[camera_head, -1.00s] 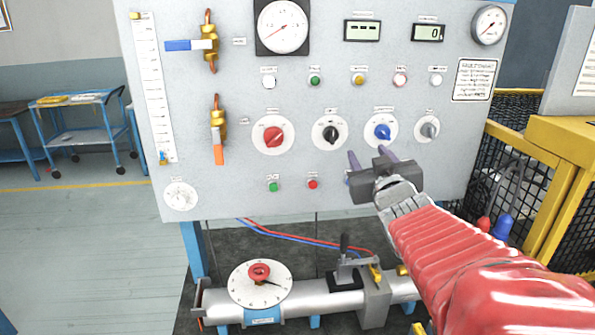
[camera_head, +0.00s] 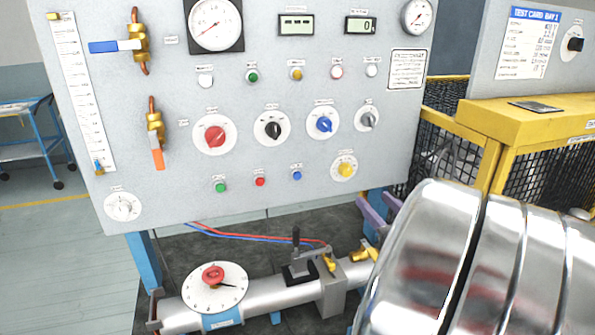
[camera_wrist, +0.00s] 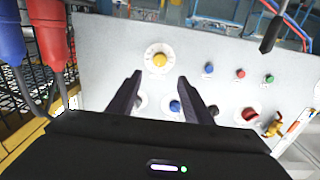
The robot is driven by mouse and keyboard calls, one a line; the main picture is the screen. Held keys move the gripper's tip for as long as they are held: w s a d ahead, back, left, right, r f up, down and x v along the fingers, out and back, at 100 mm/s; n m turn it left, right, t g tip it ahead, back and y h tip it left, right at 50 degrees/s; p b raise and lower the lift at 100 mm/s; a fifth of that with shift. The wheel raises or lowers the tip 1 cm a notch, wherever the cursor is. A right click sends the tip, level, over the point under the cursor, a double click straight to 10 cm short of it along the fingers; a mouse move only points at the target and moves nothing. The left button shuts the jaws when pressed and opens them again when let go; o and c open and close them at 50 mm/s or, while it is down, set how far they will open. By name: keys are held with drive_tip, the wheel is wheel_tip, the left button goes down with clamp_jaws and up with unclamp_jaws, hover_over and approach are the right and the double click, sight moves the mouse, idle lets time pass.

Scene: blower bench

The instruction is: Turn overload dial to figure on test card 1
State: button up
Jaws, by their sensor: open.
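The grey panel carries several dials: red (camera_head: 215,134), black (camera_head: 272,128), blue (camera_head: 323,123), grey (camera_head: 366,117) and yellow (camera_head: 344,168). Their labels are too small to read, so I cannot tell which is the overload dial. A test card (camera_head: 530,45) headed "TEST CARD BAY 1" hangs at upper right; its figures are not clearly legible. My gripper (camera_head: 378,214) is open and empty, right of and below the yellow dial, partly hidden by my arm. In the wrist view my gripper (camera_wrist: 160,77) points at the panel, with the yellow dial (camera_wrist: 160,58) between and just above its fingertips.
Green (camera_head: 221,187), red (camera_head: 260,181) and blue (camera_head: 297,175) buttons sit left of the yellow dial. A pipe with a valve lever (camera_head: 296,245) runs below the panel. A yellow-framed mesh guard (camera_head: 530,125) stands right. Red and blue connectors (camera_wrist: 50,45) hang close in the wrist view.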

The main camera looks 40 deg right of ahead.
sight(347, 173)
drive_tip(key=shift+w, duration=0.1)
drive_tip(key=x, duration=1.3)
drive_tip(key=shift+w+d, duration=0.1)
drive_tip(key=shift+w, duration=0.2)
drive_tip(key=c, duration=1.1)
